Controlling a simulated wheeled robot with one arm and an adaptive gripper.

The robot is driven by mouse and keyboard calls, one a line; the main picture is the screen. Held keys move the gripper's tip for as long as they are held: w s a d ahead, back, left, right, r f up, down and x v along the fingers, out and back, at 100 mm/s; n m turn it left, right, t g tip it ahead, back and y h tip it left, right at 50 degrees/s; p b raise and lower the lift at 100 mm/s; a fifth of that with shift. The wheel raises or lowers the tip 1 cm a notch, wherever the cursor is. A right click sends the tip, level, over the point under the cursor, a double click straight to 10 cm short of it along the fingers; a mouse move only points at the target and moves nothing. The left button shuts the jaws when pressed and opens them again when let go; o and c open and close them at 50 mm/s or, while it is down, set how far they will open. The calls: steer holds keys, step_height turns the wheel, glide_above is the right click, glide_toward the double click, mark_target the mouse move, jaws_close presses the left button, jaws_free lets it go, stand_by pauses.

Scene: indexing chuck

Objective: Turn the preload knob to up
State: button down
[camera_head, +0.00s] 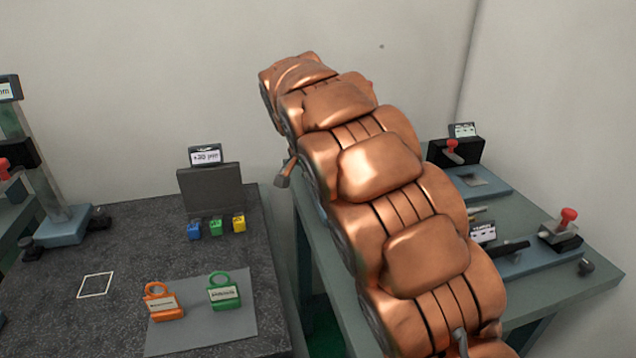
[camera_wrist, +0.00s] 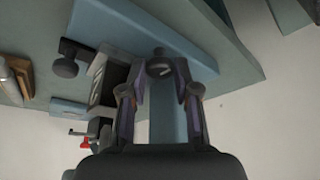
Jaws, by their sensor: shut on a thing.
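In the wrist view, my gripper (camera_wrist: 161,82) has its two fingers on either side of a dark round knob (camera_wrist: 160,66) and is shut on it. The knob sits by a blue base (camera_wrist: 208,62). A pale mark shows on the knob's face, but it is too small to read as a direction. No label beside the knob is readable, so I cannot confirm it is the preload knob. In the head view my copper-coloured arm hides the gripper and the held knob.
A second dark knob (camera_wrist: 65,67) stands to the left in the wrist view. In the head view, a blue fixture (camera_head: 528,262) with a red-topped handle (camera_head: 568,215) stands on the right bench.

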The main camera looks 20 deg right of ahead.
steer(key=shift+f, duration=0.1)
stand_by(0.3)
steer(key=c, duration=1.1)
jaws_free()
steer(key=shift+c, duration=0.2)
steer(key=v, duration=1.2)
